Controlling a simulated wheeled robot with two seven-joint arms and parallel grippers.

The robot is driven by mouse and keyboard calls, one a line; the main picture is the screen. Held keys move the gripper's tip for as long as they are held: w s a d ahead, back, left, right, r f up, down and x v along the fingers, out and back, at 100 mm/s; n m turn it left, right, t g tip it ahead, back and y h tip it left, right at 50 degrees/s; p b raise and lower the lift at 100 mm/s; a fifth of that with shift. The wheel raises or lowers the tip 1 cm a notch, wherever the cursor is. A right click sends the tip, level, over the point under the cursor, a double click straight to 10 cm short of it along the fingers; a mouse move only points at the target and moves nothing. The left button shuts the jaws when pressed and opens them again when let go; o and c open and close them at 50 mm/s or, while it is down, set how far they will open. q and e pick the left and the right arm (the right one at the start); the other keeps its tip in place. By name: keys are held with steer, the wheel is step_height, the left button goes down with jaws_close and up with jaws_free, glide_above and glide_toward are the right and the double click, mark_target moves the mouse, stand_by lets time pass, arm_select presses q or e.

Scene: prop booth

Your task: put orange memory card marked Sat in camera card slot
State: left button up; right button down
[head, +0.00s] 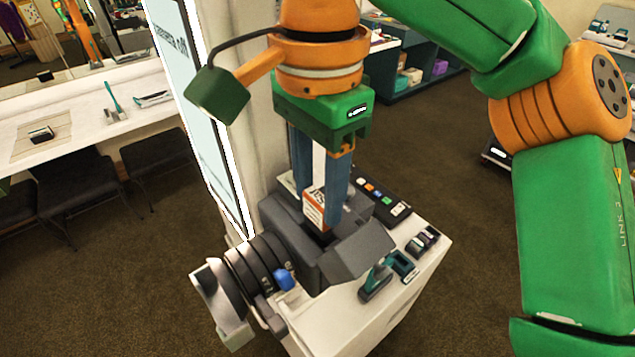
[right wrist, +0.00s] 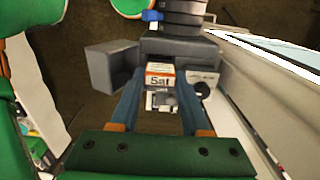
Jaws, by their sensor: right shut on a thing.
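The orange and white memory card (head: 315,207) is held between the blue fingers of my right gripper (head: 322,200). In the right wrist view the card (right wrist: 160,77) reads "Sat" and sits between the fingertips (right wrist: 158,95). The dark grey camera (head: 285,228) stands on a white stand, its lens (head: 250,265) facing lower left. The card is close at the camera body; the slot is hidden, and I cannot tell whether the card's end is inside it. A grey flap (right wrist: 113,68) sticks out beside the camera body in the wrist view. My left gripper is not in view.
The white stand (head: 400,300) also holds a black panel with coloured buttons (head: 380,198), small dark cards (head: 422,241) and a teal item (head: 377,278). A tall lit panel (head: 205,110) rises close to the camera's left. A counter (head: 75,125) with chairs lies beyond.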

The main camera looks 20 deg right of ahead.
steer(key=shift+f, duration=0.15)
stand_by(0.3)
steer(key=shift+f+b, duration=0.55)
steer(key=shift+f, duration=0.2)
steer(key=shift+f+b, duration=0.5)
steer(key=shift+f, duration=0.25)
